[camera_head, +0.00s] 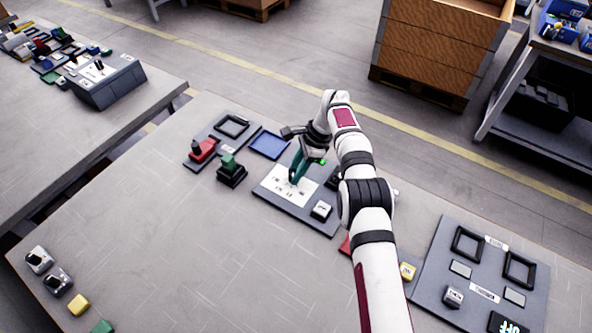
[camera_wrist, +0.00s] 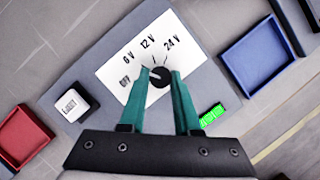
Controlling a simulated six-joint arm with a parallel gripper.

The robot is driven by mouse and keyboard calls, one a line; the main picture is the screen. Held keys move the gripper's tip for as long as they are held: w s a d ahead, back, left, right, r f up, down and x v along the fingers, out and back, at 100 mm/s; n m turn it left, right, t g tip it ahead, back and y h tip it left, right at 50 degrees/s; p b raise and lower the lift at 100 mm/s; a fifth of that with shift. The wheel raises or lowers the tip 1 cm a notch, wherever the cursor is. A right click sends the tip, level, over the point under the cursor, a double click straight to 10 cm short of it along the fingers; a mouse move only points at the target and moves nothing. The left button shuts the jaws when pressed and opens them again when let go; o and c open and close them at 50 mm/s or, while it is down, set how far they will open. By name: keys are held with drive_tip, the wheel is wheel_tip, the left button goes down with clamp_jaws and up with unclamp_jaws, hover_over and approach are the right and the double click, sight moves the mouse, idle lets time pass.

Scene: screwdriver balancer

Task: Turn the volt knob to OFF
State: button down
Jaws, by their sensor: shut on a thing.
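The volt knob (camera_wrist: 159,78) is a round black dial on a white label plate (camera_wrist: 118,72). A light mark on the knob seems to point to the upper left in the wrist view, toward the OFF and 0 V side; I cannot tell the exact setting. My gripper (camera_wrist: 160,76) is shut on the knob, with one teal finger on each side. In the head view my gripper (camera_head: 296,180) points down at the white plate (camera_head: 276,187), and its fingers hide the knob.
A white button (camera_wrist: 73,101), a green display (camera_wrist: 211,115) and a blue tray (camera_wrist: 265,60) are close by. A red block (camera_head: 203,149) and a dark green-topped block (camera_head: 231,170) stand left of the panel. A grey panel (camera_head: 425,285) lies at the right. The table's front middle is clear.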

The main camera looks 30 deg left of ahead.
idle(0.4)
drive_tip(key=c, duration=0.6)
unclamp_jaws()
drive_tip(key=v, duration=0.7)
drive_tip(key=shift+d+r, duration=0.15)
drive_tip(key=shift+r, duration=0.05)
